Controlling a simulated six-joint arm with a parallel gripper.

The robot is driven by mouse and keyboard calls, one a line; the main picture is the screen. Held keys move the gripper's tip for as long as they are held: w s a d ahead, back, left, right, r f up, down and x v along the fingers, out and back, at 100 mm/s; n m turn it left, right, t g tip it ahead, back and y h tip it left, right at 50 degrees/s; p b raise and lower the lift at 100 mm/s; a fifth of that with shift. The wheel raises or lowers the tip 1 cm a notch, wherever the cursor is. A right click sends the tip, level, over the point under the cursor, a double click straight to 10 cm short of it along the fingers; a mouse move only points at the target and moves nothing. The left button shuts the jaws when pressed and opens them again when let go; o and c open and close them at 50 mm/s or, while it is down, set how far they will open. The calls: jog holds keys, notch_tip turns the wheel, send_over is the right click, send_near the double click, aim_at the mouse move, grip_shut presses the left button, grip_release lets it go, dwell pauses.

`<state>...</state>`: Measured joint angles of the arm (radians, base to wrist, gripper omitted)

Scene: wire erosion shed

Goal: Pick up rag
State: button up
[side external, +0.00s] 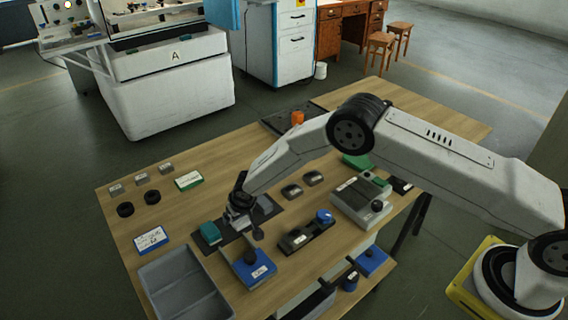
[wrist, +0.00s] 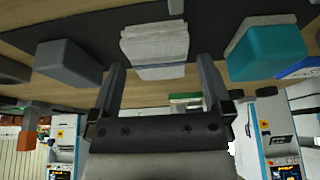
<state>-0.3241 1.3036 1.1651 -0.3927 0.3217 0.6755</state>
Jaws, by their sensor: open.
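The rag (wrist: 155,45) looks like a pale, white-grey folded cloth on a dark mat (wrist: 90,18) in the wrist view. My gripper (wrist: 160,76) is open, with one finger on each side of the rag's near edge. Nothing is held between the fingers, and I cannot tell whether they touch the cloth. In the side view my gripper (side external: 243,222) is low over the mat, and the arm and gripper mostly hide the rag there.
A teal block (side external: 210,232) and a grey block (side external: 266,205) flank the gripper on the mat. A grey divided tray (side external: 185,285) is at the front left. Bare wood lies behind the mat.

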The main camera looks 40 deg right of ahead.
jog(key=shift+w+f, duration=0.1)
jog(key=shift+f, duration=0.25)
dwell(0.3)
jog(key=c, duration=1.1)
jog(key=shift+c, duration=0.2)
jog(key=shift+r, duration=0.2)
jog(key=shift+r, duration=0.8)
jog(key=s+d+r, duration=0.3)
jog(key=s+r, duration=0.8)
jog(key=s, duration=0.2)
jog(key=shift+s+d, duration=0.2)
jog(key=shift+s, duration=0.1)
